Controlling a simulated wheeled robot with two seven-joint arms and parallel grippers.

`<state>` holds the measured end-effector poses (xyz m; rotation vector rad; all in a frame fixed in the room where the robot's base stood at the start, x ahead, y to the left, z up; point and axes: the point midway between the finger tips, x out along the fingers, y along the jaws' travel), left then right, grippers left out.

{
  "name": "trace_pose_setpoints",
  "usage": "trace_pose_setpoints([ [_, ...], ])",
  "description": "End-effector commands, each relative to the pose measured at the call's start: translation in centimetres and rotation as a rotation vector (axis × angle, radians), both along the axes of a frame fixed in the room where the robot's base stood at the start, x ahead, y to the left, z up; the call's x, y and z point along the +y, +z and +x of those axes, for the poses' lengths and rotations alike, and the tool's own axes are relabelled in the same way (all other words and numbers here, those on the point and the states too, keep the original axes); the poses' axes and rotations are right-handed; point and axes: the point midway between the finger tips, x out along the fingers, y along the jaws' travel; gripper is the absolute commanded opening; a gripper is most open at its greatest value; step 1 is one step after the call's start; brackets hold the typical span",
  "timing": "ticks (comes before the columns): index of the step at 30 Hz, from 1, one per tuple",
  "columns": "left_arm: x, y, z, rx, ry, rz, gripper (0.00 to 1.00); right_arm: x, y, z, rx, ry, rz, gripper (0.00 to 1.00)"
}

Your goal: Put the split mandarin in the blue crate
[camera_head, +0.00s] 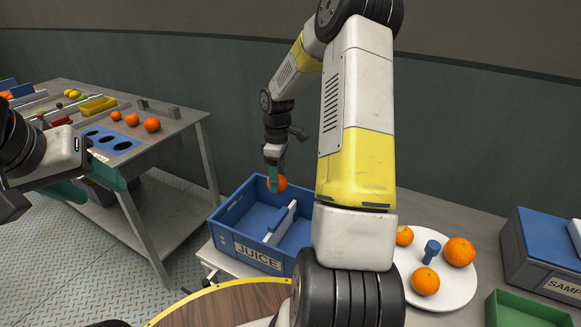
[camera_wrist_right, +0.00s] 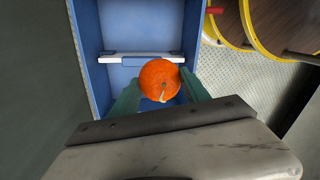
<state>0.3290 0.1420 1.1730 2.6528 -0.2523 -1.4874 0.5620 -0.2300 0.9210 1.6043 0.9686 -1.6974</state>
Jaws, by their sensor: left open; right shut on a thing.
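The blue crate (camera_head: 224,238), labelled JUICE, stands in the middle of the head view with a white divider inside. My right gripper (camera_head: 274,178) is above the crate, its fingers pointing down. It is shut on an orange mandarin (camera_head: 282,184). In the right wrist view the mandarin (camera_wrist_right: 158,78) sits between the green fingertips, with a pale mark on its near side that looks like the split. The crate (camera_wrist_right: 190,30) lies below it, and its divider (camera_wrist_right: 140,57) is partly hidden by the fruit. My left gripper (camera_head: 98,182) is open at the left, in front of the side table.
A white round plate (camera_head: 457,299) with several mandarins and a blue peg stands right of my right arm. A blue box (camera_head: 535,245) and a green tray (camera_head: 522,308) are at the far right. A side table (camera_head: 183,120) with a blue holed tray (camera_head: 112,141) is at the left.

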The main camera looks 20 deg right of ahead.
Motion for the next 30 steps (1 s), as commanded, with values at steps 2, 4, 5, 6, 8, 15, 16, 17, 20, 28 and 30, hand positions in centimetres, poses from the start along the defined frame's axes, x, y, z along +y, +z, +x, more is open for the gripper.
trace_pose_setpoints([
  [2,0.0,0.0,0.0,0.000,0.000,0.000,0.51,-1.8,-0.9,0.6,0.001,0.197,0.001,0.10],
  [4,0.0,0.0,0.0,0.000,0.000,0.000,0.51,-3.4,-1.7,1.0,0.002,0.381,0.001,0.10],
  [5,0.0,0.0,0.0,0.000,0.000,0.000,0.51,-4.1,-1.9,1.2,0.002,0.461,0.000,0.10],
  [6,0.0,0.0,0.0,0.000,0.000,0.000,0.51,-5.0,-2.4,1.4,0.002,0.566,0.001,0.10],
  [8,0.0,0.0,0.0,0.000,0.000,0.000,0.51,-6.4,-3.0,1.6,0.002,0.722,0.001,0.10],
  [15,0.0,0.0,0.0,0.000,0.000,0.000,0.51,-10.8,-5.1,2.2,0.001,1.227,0.002,0.10],
  [16,0.0,0.0,0.0,0.000,0.000,0.000,0.51,-11.2,-5.3,2.2,0.001,1.271,0.002,0.10],
  [17,0.0,0.0,0.0,0.000,0.000,0.000,0.51,-11.5,-5.4,2.2,0.000,1.309,0.001,0.10],
  [20,0.0,0.0,0.0,0.000,0.000,0.000,0.51,-12.3,-5.8,2.3,-0.001,1.397,0.002,0.10],
  [28,0.0,0.0,0.0,0.000,0.000,0.000,0.51,-12.6,-5.9,2.3,0.000,1.445,0.001,0.10],
  [30,0.0,0.0,0.0,0.000,0.000,0.000,0.51,-12.6,-5.9,2.3,-0.001,1.444,0.002,0.10],
])
